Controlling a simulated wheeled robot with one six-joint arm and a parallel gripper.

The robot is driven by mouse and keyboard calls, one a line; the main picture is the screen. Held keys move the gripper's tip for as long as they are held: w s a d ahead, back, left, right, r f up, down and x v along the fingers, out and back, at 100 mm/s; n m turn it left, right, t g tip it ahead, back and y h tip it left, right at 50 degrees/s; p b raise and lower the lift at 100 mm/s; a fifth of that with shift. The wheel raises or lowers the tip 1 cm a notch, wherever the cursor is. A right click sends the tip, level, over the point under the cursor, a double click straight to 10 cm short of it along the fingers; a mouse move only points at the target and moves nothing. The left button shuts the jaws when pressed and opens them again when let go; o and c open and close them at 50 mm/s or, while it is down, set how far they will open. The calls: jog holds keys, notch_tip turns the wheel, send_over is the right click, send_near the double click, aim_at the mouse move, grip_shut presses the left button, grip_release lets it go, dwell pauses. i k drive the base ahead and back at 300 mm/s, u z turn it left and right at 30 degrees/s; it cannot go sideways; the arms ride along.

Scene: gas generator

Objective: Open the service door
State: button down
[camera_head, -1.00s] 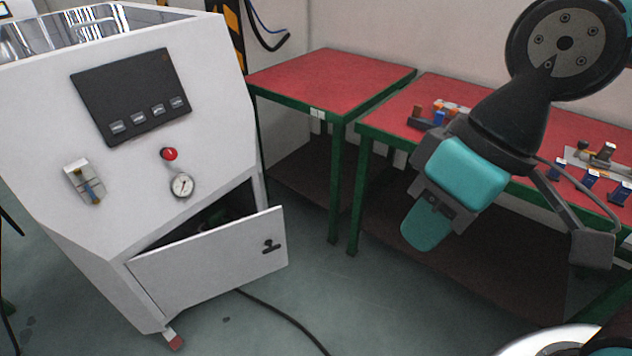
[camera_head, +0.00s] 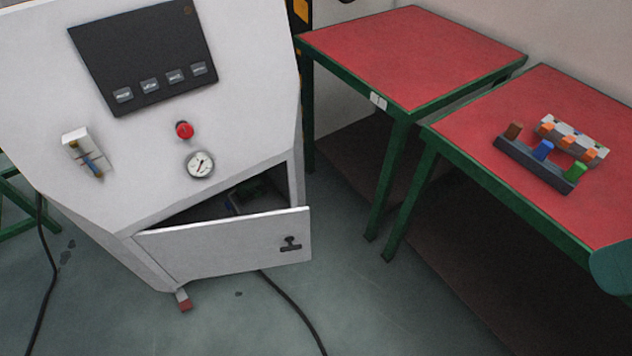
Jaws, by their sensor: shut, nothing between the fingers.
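The service door (camera_head: 232,246) is the white panel low on the front of the white cabinet (camera_head: 240,110). It stands ajar, swung outward at its right side, with its left side close to the cabinet. A black handle (camera_head: 290,243) sits near the door's right edge. Above the door, the dark opening (camera_head: 245,198) shows some of the inside, too dim to make out. A teal part of my arm (camera_head: 612,268) shows at the right picture edge, well apart from the door. My gripper's fingers do not show.
Two red-topped tables with green frames stand to the right, one behind (camera_head: 420,55) and one nearer (camera_head: 480,130). The nearer table carries coloured connector parts (camera_head: 540,165). A black cable (camera_head: 295,308) lies on the floor before the door. The floor right of the door is clear.

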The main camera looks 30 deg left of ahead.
aim_at(220, 247)
jog(key=u, duration=0.15)
jog(key=i, duration=0.75)
jog(key=u, duration=0.8)
jog(key=i, duration=0.6)
jog(key=u, duration=0.55)
